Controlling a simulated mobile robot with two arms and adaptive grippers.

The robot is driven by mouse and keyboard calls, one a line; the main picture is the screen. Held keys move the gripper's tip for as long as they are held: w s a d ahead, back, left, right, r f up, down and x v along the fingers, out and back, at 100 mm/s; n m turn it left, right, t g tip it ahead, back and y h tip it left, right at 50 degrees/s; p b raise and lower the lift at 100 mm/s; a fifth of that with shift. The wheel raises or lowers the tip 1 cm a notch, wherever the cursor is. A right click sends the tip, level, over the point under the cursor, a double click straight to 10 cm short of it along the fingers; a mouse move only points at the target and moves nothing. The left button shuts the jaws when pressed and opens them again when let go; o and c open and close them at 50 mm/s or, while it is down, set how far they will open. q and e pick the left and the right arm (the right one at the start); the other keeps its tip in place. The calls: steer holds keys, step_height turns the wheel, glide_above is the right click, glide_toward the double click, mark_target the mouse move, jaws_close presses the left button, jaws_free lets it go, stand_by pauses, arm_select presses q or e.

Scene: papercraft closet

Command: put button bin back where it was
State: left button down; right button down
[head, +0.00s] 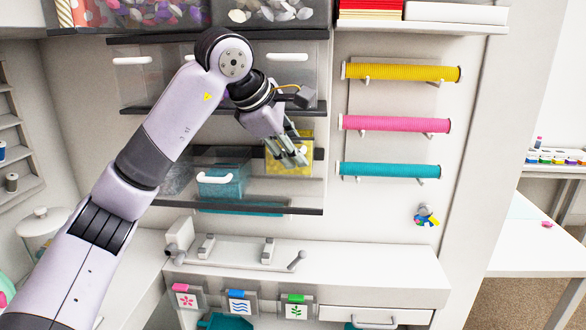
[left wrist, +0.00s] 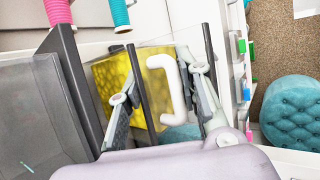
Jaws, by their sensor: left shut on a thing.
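A yellow bin (head: 276,166) is at the right end of the lower clear shelf, partly hidden by my gripper. It fills the middle of the left wrist view (left wrist: 118,72), where its white handle (left wrist: 168,88) shows between my fingers. I cannot tell whether it holds buttons or whether it rests fully on the shelf. My left gripper (head: 294,152) is at its front, with one finger on each side of the handle, shut on the bin. My right gripper is not in view.
A teal bin (head: 221,183) stands left of the yellow one. Bins with mixed pieces (head: 150,14) stand on the top shelf. Yellow, pink and teal rolls (head: 395,124) hang at right. A white ledge (head: 350,262) lies below.

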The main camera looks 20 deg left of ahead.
arm_select(q)
step_height(320, 180, down, 6)
steer(key=shift+a+f+p, duration=0.1)
steer(key=shift+p, duration=0.8)
steer(key=c, duration=1.2)
jaws_free()
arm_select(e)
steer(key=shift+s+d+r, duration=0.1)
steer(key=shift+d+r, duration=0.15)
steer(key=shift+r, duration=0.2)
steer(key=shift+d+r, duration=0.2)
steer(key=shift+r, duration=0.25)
arm_select(q)
steer(key=shift+o, duration=0.2)
steer(key=b+v, duration=0.2)
steer(key=v, duration=1)
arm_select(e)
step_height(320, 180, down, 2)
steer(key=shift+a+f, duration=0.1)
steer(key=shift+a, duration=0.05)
